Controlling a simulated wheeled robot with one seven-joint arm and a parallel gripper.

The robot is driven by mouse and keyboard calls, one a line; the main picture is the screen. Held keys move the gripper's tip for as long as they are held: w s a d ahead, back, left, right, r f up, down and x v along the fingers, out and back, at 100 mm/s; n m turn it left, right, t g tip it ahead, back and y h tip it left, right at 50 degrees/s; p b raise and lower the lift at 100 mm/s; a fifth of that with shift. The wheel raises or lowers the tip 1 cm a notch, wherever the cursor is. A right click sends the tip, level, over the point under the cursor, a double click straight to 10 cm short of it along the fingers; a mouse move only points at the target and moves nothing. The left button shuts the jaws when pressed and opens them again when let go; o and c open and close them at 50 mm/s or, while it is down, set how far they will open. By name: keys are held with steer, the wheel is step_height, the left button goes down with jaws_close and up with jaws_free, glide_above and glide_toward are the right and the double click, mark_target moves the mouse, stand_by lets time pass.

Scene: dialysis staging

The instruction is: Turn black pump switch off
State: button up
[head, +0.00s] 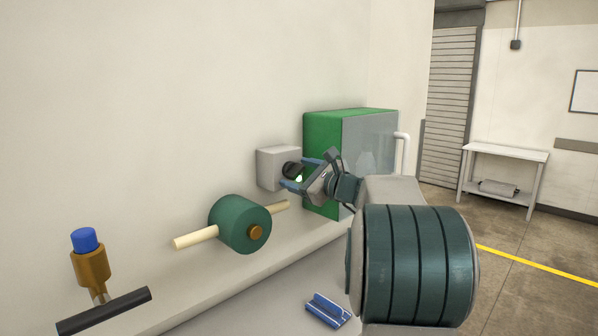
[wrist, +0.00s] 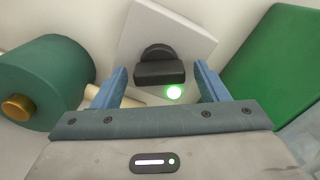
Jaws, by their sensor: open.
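The black pump switch (wrist: 158,70) is a dark rotary knob with a wide bar handle on a light grey wall box (wrist: 182,33). A green light (wrist: 174,92) glows beside the handle. In the head view the switch (head: 292,170) sticks out of the box (head: 275,167) on the wall, partly behind my gripper (head: 303,174). In the wrist view my gripper (wrist: 160,83) is open, with one blue finger to the left of the bar and one to the right. The fingers look apart from the bar; exact depth is hard to tell.
A green pump (head: 238,223) on a pale pipe (head: 195,238) is left of the box. A green and grey cabinet (head: 322,160) stands close on the right. A brass valve (head: 91,268) with a blue cap is far left. A blue item (head: 327,310) lies below.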

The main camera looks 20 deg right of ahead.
steer(key=shift+w+a, duration=0.1)
steer(key=shift+w, duration=0.2)
steer(key=c, duration=1)
